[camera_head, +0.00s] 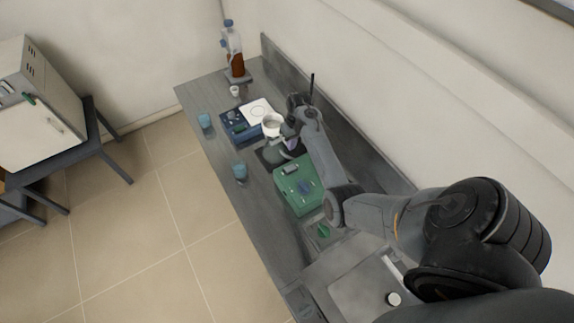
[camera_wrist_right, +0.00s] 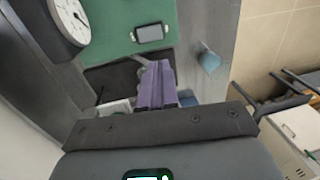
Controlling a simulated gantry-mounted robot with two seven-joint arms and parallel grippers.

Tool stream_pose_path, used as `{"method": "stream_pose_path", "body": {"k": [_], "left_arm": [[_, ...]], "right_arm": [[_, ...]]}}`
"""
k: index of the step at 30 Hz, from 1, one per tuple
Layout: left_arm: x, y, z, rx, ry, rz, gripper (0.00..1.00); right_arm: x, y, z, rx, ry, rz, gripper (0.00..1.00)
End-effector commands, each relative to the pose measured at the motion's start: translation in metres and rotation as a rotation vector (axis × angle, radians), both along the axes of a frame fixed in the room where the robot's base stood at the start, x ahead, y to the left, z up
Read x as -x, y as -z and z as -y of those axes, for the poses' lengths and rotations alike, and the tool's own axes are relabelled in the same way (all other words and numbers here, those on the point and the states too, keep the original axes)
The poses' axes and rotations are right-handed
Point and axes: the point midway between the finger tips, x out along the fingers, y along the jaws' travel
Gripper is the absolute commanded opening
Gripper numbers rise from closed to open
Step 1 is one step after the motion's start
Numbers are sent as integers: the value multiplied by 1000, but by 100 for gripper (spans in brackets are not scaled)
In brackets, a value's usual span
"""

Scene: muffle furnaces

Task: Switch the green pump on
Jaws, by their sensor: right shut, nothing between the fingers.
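The green pump (camera_head: 289,198) is a flat green box on the grey bench, and my right arm passes over its right side. It has a small grey rocker-like switch (camera_head: 291,169) near its far edge. In the right wrist view the green surface (camera_wrist_right: 188,30) fills the top, with the grey-framed switch (camera_wrist_right: 150,33) on it. My right gripper (camera_head: 291,144) is just beyond the pump's far edge, above a dark patch. Its purple fingers (camera_wrist_right: 157,86) are together and empty, apart from the switch. My left gripper is not in view.
A round white dial (camera_wrist_right: 70,18) stands beside the pump. A blue box (camera_head: 240,129), a white cup (camera_head: 271,124), blue beakers (camera_head: 240,172) and a brown-filled bottle (camera_head: 235,62) stand on the bench. A sink is nearer; a wall runs along the right.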

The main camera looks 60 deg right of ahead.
Motion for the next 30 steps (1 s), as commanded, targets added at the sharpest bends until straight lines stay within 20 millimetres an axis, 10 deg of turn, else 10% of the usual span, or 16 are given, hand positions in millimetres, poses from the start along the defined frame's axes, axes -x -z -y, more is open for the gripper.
{"method": "stream_pose_path", "body": {"k": [17, 30], "left_arm": [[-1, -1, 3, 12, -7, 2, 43], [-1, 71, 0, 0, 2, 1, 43]], "right_arm": [[-2, 52, -7, -2, -2, -4, 0], [-7, 119, -14, 0, 0, -1, 0]]}}
